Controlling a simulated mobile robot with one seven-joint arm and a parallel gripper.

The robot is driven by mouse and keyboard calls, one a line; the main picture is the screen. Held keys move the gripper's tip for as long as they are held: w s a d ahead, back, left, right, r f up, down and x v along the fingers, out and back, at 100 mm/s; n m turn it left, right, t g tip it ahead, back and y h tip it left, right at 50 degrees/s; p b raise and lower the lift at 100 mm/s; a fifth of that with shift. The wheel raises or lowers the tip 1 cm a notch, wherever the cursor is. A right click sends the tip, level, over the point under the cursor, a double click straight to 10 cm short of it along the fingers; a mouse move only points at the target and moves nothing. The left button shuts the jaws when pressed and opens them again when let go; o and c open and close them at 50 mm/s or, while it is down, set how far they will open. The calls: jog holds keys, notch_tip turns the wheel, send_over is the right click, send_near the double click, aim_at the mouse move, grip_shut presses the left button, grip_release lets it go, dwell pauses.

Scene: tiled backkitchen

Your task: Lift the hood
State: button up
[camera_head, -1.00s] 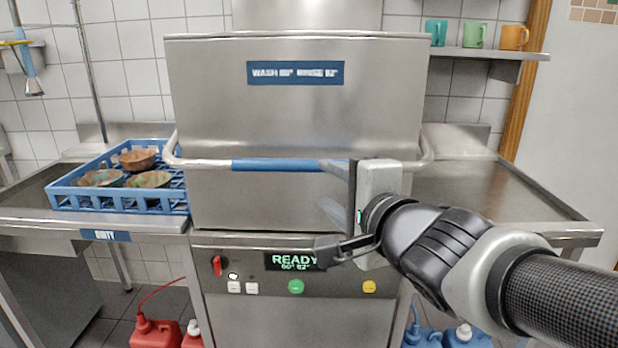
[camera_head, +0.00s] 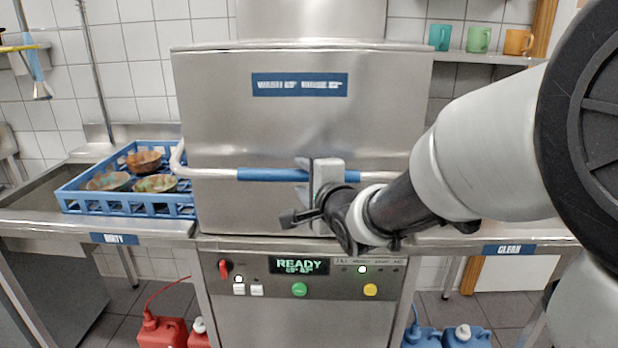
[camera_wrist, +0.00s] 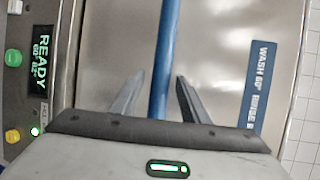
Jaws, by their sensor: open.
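The hood (camera_head: 300,130) is a steel box with a blue label, and it is down over the machine's front. Its bar handle (camera_head: 265,174) runs across the front with a blue grip in the middle; the grip also shows in the wrist view (camera_wrist: 164,40). My gripper (camera_head: 297,191) is open at the right part of the blue grip. In the wrist view its two fingers (camera_wrist: 160,88) lie on either side of the bar, with a gap on each side. How deep the bar sits between them is hard to tell. My arm hides the handle's right end.
A blue rack (camera_head: 125,203) with several bowls stands on the left counter. The control panel (camera_head: 300,266) reads READY below the hood. Several mugs (camera_head: 478,40) stand on a shelf at upper right. Red and blue canisters (camera_head: 162,330) are on the floor.

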jog(key=shift+x, duration=1)
jog(key=shift+c, duration=0.2)
